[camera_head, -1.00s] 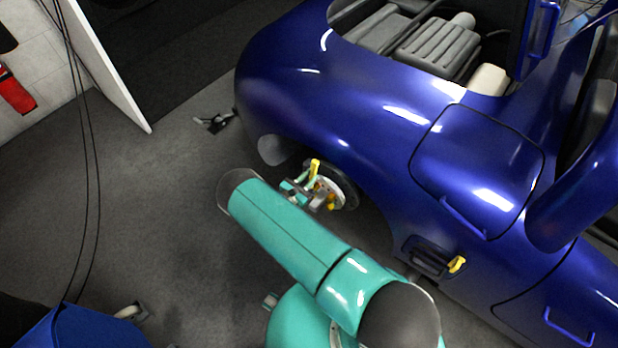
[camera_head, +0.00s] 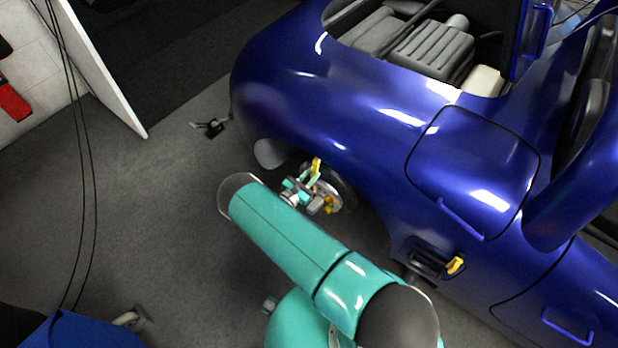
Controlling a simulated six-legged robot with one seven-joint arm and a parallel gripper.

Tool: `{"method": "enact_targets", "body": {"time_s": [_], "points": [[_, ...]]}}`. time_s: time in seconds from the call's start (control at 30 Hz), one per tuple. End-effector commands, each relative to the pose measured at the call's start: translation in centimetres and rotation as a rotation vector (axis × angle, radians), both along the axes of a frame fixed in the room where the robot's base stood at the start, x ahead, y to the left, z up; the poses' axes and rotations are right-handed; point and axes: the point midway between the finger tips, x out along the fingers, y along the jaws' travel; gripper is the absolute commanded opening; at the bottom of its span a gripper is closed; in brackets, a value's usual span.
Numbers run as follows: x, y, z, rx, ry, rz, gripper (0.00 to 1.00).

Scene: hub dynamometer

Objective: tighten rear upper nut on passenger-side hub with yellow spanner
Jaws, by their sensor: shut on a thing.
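The hub (camera_head: 334,191) shows as a small round metal disc in the wheel arch of the blue car. My gripper (camera_head: 311,184) is right in front of the hub, beyond the end of my teal arm. It is shut on a yellow piece, the yellow spanner (camera_head: 316,165), whose end stands up above the jaws. Small yellow parts (camera_head: 328,207) also show low on the hub. The nuts are too small to tell apart, and my gripper and arm hide part of the hub. I cannot tell whether the spanner sits on a nut.
The blue car body (camera_head: 330,95) fills the upper right, close over the hub. A yellow-handled item (camera_head: 455,265) sits at a dark recess in its side. A white panel (camera_head: 103,75) and hanging cables (camera_head: 84,170) stand at left. Grey floor (camera_head: 165,215) left of my arm is clear.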

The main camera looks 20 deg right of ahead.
Motion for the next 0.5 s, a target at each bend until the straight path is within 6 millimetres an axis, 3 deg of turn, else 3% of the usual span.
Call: {"method": "enact_targets", "body": {"time_s": [0.5], "points": [[-0.14,-0.56,-0.05,0.013,-0.023,0.001,0.0]]}}
